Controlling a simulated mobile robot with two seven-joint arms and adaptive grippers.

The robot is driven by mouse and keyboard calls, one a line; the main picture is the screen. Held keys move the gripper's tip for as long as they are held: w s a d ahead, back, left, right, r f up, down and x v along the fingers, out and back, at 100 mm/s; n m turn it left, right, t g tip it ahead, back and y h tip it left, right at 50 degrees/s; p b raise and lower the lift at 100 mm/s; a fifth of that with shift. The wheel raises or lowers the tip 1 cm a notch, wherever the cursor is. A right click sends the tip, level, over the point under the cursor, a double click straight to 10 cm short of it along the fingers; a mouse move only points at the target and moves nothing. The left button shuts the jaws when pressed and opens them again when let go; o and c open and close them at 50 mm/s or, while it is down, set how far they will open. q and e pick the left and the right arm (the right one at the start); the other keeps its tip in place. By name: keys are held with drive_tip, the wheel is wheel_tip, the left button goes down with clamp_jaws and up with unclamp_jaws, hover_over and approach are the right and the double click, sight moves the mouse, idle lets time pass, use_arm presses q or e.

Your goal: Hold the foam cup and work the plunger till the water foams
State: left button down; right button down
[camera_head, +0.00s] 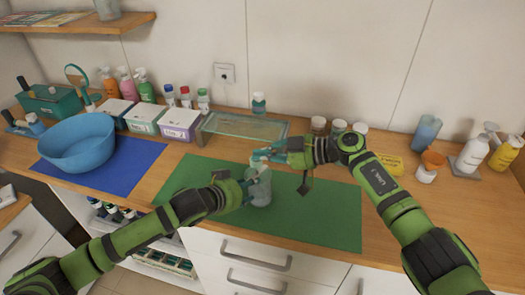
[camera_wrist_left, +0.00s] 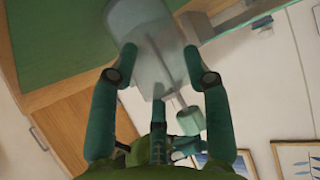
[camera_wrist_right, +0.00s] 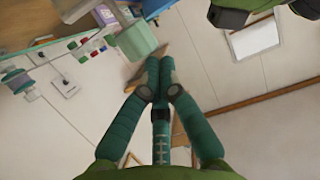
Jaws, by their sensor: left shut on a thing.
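The foam cup (camera_head: 262,192) is a clear grey vessel standing on the green mat (camera_head: 325,215). My left gripper (camera_head: 250,188) is shut around its side; in the left wrist view the cup (camera_wrist_left: 150,55) sits between the two fingers. My right gripper (camera_head: 262,158) is just above the cup's top. Its fingertips (camera_wrist_right: 159,62) are together in the right wrist view, with nothing clearly seen between them. I cannot tell whether they touch the plunger. Foam inside the cup cannot be made out.
A blue basin (camera_head: 80,145) stands on a blue mat (camera_head: 140,172) at the left. White boxes (camera_head: 147,118) and a glass tray (camera_head: 240,125) stand behind. Jars (camera_head: 318,125), a yellow block (camera_head: 390,164) and bottles (camera_head: 470,153) are at the right. The green mat's right part is clear.

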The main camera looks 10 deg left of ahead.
drive_tip(key=shift+f, duration=0.85)
drive_tip(key=d+r, duration=0.7)
drive_tip(key=d, duration=0.2)
drive_tip(key=shift+s+d, duration=0.15)
drive_tip(key=shift+s, duration=0.2)
drive_tip(key=shift+r, duration=0.1)
